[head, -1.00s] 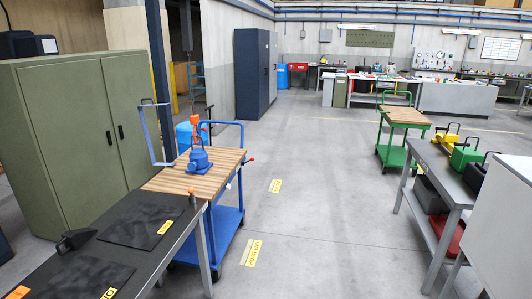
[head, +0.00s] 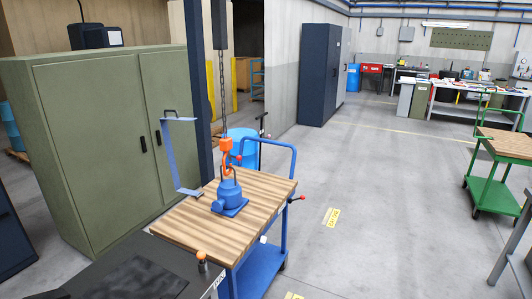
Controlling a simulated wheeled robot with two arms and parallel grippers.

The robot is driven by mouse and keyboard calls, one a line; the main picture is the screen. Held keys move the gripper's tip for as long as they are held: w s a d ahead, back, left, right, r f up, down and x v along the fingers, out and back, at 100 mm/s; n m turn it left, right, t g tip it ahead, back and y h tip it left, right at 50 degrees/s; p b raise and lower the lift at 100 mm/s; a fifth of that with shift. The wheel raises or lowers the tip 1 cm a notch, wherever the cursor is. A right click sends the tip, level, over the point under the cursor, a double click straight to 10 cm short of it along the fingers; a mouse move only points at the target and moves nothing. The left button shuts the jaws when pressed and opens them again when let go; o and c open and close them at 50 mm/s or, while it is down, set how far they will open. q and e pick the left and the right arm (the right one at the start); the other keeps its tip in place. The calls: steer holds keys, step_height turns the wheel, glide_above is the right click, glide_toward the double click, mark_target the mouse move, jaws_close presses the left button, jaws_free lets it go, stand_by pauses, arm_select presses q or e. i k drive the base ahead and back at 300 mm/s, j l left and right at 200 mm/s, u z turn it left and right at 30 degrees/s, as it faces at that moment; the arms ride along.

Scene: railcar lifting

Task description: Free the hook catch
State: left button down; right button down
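An orange hook (head: 226,150) hangs on a chain (head: 222,85) above a blue cart with a wooden top (head: 180,234). Its lower end meets the dark lifting loop of a blue pump-like unit (head: 230,192), which stands upright on the wooden top. A small red piece shows beside the hook at its right. The catch itself is too small to make out. Neither of my grippers is in view.
A dark-topped workbench (head: 140,278) stands at the front left, against the cart. A green cabinet (head: 100,140) stands behind at the left. A blue barrel (head: 242,142) stands behind the cart. Open floor (head: 380,220) lies to the right; a green cart (head: 505,150) stands beyond it.

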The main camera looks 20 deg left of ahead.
mark_target(238, 158)
steer(key=i+l+u, duration=0.15)
steer(key=i+u, duration=0.3)
steer(key=i+l+u, duration=0.45)
steer(key=i, duration=0.15)
steer(key=i+l+u, duration=0.6)
steer(key=i+j, duration=0.15)
steer(key=i, duration=0.35)
